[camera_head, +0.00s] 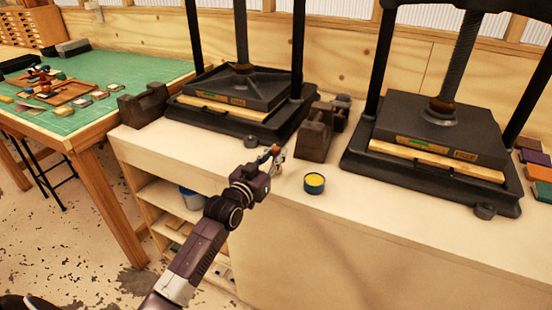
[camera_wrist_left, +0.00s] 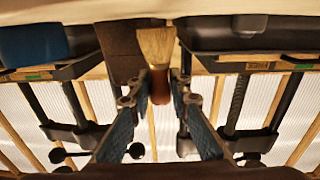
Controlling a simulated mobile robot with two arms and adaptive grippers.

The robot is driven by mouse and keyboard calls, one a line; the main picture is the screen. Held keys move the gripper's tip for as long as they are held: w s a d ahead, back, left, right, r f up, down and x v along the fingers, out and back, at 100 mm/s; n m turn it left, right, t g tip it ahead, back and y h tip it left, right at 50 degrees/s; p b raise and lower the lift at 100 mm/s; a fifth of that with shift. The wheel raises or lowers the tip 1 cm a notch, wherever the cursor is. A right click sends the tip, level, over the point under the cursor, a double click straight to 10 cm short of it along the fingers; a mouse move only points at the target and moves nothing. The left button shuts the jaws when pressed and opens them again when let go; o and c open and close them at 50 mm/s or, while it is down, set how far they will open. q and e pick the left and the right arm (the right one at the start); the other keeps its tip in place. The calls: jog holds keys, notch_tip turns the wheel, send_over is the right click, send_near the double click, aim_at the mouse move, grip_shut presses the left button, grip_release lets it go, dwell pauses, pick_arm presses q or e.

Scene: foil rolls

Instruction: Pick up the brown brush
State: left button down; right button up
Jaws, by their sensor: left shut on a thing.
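The brown brush (camera_wrist_left: 156,45) shows in the left wrist view with its pale, wide end pointing up the picture and its reddish-brown part (camera_wrist_left: 160,86) between the fingers. My left gripper (camera_wrist_left: 162,78) is shut on it. In the head view my left gripper (camera_head: 273,160) is over the front part of the pale bench, and the brush's small reddish-brown end (camera_head: 275,150) shows at the fingers. The rest of the brush is mostly hidden there. I cannot tell whether the brush touches the bench top. My right gripper is not in view.
Two black presses (camera_head: 240,95) (camera_head: 435,140) stand on the bench. A green-topped table (camera_head: 110,75) is at left. The bench front (camera_head: 400,235) is clear.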

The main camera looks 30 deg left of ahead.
pick_arm(q)
notch_tip(320, 180, up, 19)
jog(key=shift+f, duration=0.15)
dwell(2.2)
